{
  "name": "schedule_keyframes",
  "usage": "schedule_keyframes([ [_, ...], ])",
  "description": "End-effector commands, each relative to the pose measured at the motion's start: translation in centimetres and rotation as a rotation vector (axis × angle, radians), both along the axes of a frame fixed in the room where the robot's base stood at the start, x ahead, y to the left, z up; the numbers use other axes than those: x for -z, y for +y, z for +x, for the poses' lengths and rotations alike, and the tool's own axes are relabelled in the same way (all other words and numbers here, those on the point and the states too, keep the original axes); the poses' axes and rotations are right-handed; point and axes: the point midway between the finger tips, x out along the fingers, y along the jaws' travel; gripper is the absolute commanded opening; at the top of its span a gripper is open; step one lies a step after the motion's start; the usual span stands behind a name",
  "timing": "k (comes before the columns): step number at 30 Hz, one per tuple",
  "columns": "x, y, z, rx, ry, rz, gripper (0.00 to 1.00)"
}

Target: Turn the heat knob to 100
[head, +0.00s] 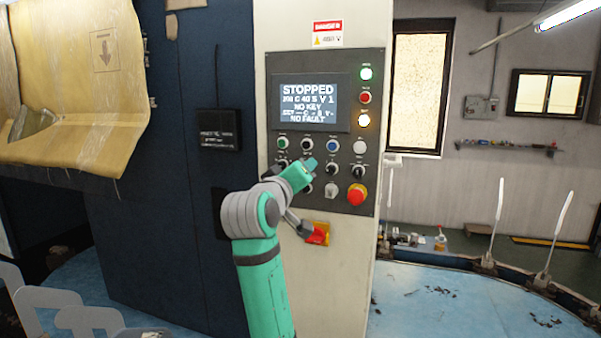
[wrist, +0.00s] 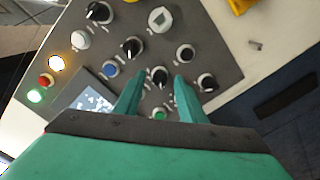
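The control panel (head: 347,118) stands upright on a pale cabinet, and its display (head: 310,103) reads STOPPED, NO KEY and NO FAULT. My gripper (wrist: 159,78) is open, with one green finger on each side of a black knob (wrist: 159,76) in the wrist view. I cannot tell whether the fingers touch it. In the head view, my gripper (head: 307,166) covers that knob in the panel's second row. Other black knobs (wrist: 132,47) lie beside it. The knob labels are too small to read, so I cannot tell which is the heat knob or its setting.
A red emergency button (head: 356,194) and a key switch (head: 331,190) sit low on the panel. Green, blue and white buttons (head: 333,146) line the row above. A red and yellow switch (head: 318,234) juts out below. A dark cabinet wall stands left.

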Motion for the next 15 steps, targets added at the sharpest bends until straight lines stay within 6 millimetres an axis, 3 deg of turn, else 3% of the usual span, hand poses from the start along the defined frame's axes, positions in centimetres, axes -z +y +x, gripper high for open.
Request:
schedule_keyframes([
  [15, 0.0, 2.8, -8.1, -0.003, -0.002, 0.000, 0.37],
])
